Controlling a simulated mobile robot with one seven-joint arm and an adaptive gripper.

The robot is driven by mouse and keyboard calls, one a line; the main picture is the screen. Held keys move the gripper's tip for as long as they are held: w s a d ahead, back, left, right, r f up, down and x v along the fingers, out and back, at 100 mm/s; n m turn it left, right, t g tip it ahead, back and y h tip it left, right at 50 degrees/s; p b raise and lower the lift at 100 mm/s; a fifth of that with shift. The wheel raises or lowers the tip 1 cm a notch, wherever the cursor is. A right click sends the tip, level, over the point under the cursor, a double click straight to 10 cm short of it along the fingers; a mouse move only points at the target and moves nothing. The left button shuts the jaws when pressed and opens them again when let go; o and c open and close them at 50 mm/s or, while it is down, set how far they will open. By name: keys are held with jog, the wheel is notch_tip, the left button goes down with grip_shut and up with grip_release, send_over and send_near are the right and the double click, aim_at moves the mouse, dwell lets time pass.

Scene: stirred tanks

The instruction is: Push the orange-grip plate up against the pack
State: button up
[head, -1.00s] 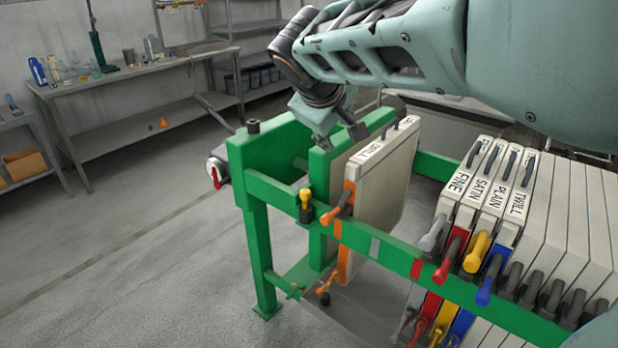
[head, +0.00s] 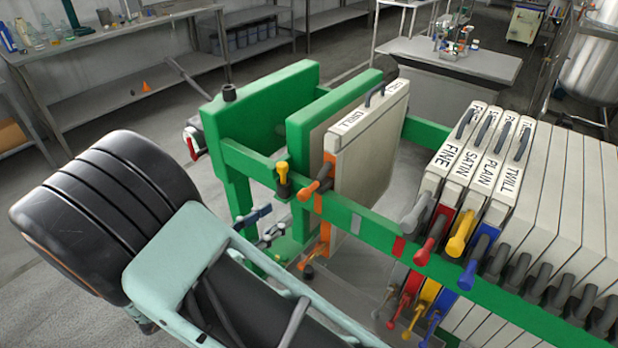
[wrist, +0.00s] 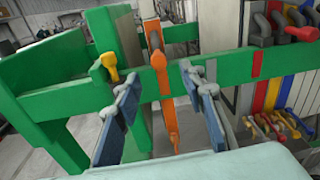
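The orange-grip plate (head: 372,150), a pale slab labelled DRILL with orange edging and orange knobs, stands upright in the green frame beside the green end plates. A wide gap separates it from the pack (head: 565,185), upright pale plates to the right, the front ones labelled FINE, SATIN, PLAIN and TWILL. My gripper (head: 262,226) is outside the near rail, left of the plate's orange grips, and partly hidden by my arm. In the wrist view, my gripper (wrist: 160,108) is open with nothing held; the orange grip (wrist: 160,62) shows between its spread fingers, contact unclear.
The green rail (head: 375,235) runs along the near side, with a yellow knob (head: 282,172) left of the plate and grey and red marks on it. Coloured knobs jut from the pack's near side. A bench (head: 130,40) stands behind left.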

aim_at(301, 199)
jog(key=shift+n+t, duration=0.5)
jog(key=shift+n, duration=0.4)
jog(key=x, duration=0.3)
jog(key=f+x, duration=0.1)
jog(key=x, duration=0.6)
jog(key=shift+f, duration=0.4)
grip_shut()
